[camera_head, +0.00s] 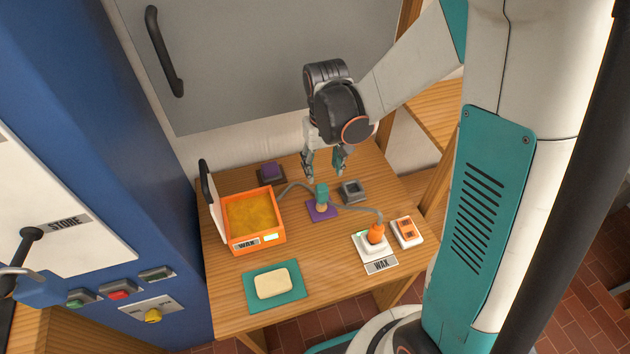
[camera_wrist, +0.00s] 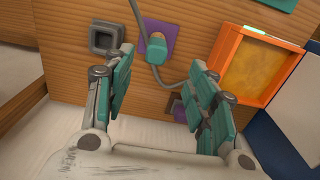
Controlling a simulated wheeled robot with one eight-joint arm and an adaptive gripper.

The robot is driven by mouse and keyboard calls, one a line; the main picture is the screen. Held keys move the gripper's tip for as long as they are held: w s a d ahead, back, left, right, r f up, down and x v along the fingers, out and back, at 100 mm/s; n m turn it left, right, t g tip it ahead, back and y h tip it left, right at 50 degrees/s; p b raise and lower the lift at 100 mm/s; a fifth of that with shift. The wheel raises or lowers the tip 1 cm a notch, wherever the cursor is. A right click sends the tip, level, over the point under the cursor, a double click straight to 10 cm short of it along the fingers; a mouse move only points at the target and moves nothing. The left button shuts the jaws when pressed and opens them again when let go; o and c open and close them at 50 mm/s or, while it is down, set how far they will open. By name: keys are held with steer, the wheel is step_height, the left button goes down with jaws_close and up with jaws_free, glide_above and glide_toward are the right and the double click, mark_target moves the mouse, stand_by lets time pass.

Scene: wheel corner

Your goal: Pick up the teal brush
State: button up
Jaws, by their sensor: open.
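The teal brush (camera_head: 321,194) stands roughly upright on a purple square pad (camera_head: 318,213) on the wooden table, with a tan lower end. In the wrist view the teal brush (camera_wrist: 156,47) shows from above, on the purple pad (camera_wrist: 172,36), ahead of the fingertips and between their lines. My gripper (camera_head: 325,168) is open and empty, hanging above and behind the brush. In the wrist view my gripper (camera_wrist: 163,70) has its two teal fingers wide apart. A gap shows between fingers and brush.
A grey square holder (camera_head: 354,190) stands right of the brush. A purple block (camera_head: 271,171) sits behind left. A cream block (camera_head: 273,283) lies in front.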

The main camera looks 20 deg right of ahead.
mark_target(322, 187)
step_height(322, 187, down, 8)
steer(key=b, duration=0.3)
steer(key=f+b, duration=0.1)
steer(key=f, duration=0.1)
steer(key=w+f+b, duration=0.1)
steer(key=f, duration=0.2)
steer(key=shift+w+d+f+b, duration=0.1)
steer(key=shift+w+d+b, duration=0.05)
steer(key=shift+b, duration=0.2)
steer(key=c, duration=1.1)
